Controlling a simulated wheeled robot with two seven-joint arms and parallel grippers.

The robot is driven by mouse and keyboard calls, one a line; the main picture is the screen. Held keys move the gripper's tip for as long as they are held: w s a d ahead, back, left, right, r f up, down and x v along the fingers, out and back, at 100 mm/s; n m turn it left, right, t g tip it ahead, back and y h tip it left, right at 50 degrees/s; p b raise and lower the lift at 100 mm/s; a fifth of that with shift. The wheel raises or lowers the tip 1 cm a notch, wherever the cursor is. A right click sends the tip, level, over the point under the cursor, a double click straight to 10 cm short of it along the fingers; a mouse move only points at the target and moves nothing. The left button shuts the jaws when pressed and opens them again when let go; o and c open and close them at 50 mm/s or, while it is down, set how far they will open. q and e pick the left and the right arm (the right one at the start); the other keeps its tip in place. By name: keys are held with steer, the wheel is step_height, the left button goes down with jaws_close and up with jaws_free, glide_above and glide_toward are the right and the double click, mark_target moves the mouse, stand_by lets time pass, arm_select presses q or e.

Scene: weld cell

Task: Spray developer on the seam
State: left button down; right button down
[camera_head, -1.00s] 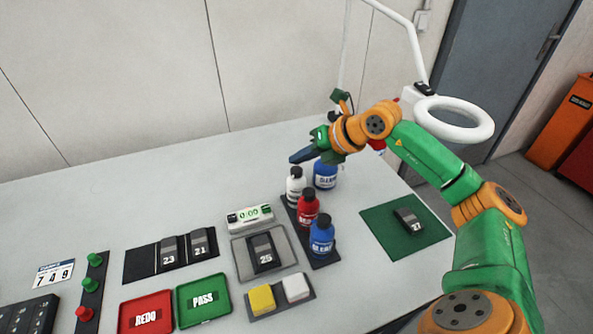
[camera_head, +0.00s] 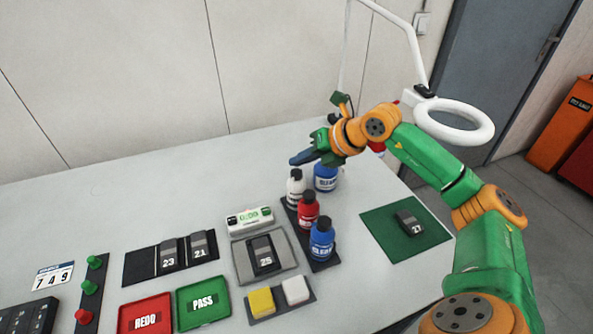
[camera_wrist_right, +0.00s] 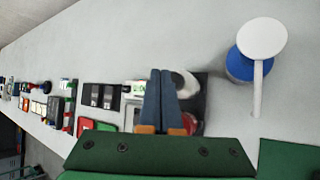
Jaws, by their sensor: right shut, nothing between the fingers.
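A dark block marked 25 (camera_head: 263,252) lies in a grey tray (camera_head: 285,266); I cannot make out its seam clearly. Right of it, a dark rack (camera_head: 323,265) holds a white bottle (camera_head: 295,187), a red bottle (camera_head: 308,212) and a blue bottle (camera_head: 321,240), all upright with black caps. I cannot read which is developer. My right gripper (camera_head: 293,160) is shut and empty, above and behind the white bottle. In the right wrist view, its closed fingers (camera_wrist_right: 162,73) cover part of the bottles. My left gripper is out of view.
A larger blue container (camera_head: 325,177) stands behind the rack, partly under my right gripper. A timer (camera_head: 250,219) with a green-lit display stands behind the tray. Block 27 (camera_head: 409,222) lies on a green mat (camera_head: 382,233). REDO (camera_head: 146,314) and PASS (camera_head: 203,301) trays lie in front.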

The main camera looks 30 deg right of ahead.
mark_target(300, 174)
stand_by(0.7)
steer(key=shift+f+b, duration=0.4)
steer(key=shift+f+b, duration=0.45)
steer(key=shift+f, duration=0.05)
stand_by(0.5)
steer(key=shift+r, duration=0.15)
steer(key=shift+r+p, duration=0.75)
steer(key=shift+p, duration=0.1)
step_height(300, 174, up, 5)
steer(key=p, duration=0.4)
steer(key=shift+r+p, duration=0.15)
steer(key=shift+p, duration=0.2)
stand_by(2.0)
